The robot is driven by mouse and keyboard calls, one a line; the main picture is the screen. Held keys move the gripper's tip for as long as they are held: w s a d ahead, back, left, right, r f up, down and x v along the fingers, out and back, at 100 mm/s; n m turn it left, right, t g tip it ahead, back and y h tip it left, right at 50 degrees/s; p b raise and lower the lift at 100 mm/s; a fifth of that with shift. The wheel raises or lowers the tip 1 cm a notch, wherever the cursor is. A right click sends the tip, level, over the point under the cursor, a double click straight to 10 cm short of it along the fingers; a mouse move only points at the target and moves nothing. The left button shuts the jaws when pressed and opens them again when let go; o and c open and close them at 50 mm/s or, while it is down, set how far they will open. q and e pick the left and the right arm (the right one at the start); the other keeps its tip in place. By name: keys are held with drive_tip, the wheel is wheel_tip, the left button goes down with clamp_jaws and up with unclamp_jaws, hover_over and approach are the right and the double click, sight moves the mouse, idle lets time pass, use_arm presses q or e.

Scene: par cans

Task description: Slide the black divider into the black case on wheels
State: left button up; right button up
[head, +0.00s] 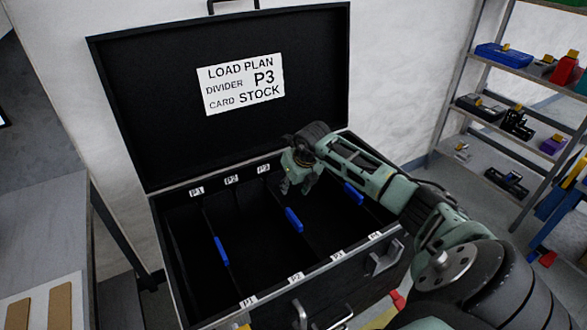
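The black case (215,312) stands open, its lid (150,110) raised at the back. A label on the lid reads LOAD PLAN, DIVIDER P3, CARD STOCK. P labels run along the back and front rims. Several dark upright dividers cross the inside; three blue tabs show, near P1 (221,251), near P3 (293,220) and farther right (354,193). I cannot tell which belongs to the task's divider. My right gripper (298,186) points down over the case near the back rim, fingers apart, with nothing visible between them. My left gripper is out of view.
A grey table (40,225) with brown pieces (60,305) stands at the left. A shelf rack (500,125) with tools and boxes stands at the right. Metal latches and a handle (340,318) project from the case front. A pale wall is behind the lid.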

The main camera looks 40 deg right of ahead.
drive_tip(key=v, duration=1.2)
drive_tip(key=shift+f, duration=0.1)
idle(0.5)
